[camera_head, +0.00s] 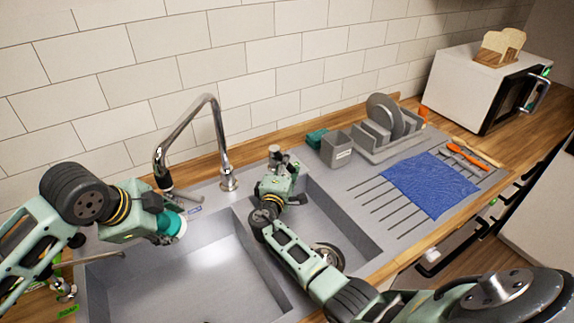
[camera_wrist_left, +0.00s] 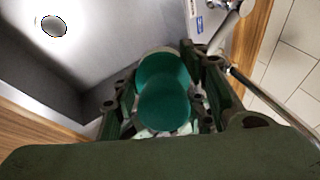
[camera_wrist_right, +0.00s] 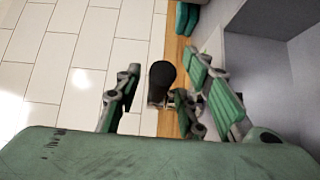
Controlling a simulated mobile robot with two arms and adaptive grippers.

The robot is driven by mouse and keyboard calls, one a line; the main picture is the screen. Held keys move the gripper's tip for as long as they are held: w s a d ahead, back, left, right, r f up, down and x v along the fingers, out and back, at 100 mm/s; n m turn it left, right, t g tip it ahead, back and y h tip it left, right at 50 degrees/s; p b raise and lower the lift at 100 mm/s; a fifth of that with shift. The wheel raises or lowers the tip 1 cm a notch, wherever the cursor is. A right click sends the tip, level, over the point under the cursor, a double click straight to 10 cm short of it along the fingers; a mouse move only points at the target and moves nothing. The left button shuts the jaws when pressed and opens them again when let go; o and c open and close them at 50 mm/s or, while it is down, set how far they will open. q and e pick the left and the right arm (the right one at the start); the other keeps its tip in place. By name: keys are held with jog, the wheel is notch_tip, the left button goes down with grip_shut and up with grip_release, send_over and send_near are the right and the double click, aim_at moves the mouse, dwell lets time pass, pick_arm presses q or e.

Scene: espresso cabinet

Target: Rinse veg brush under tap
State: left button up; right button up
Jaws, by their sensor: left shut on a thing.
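The teal veg brush (camera_head: 174,225) with a pale rim is held in my left gripper (camera_head: 168,212) over the left sink basin (camera_head: 215,270). It also fills the space between the fingers in the left wrist view (camera_wrist_left: 163,95). The chrome tap (camera_head: 211,125) arches above, its spout end near my left gripper; no water stream is visible. My right gripper (camera_head: 279,176) is at the back of the sink, right of the tap's base. In the right wrist view its fingers (camera_wrist_right: 152,100) are apart, with a dark cylindrical knob (camera_wrist_right: 161,78) between or just beyond them; contact is unclear.
A blue cloth (camera_head: 430,186) lies on the ribbed drainer. A grey caddy (camera_head: 337,150), a teal sponge (camera_head: 316,138) and a dish rack with plates (camera_head: 385,130) stand behind. An orange-handled utensil (camera_head: 466,155) lies right. My right arm crosses the right basin.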

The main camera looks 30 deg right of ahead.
jog(key=shift+d, duration=0.1)
jog(key=shift+c, duration=0.5)
grip_shut()
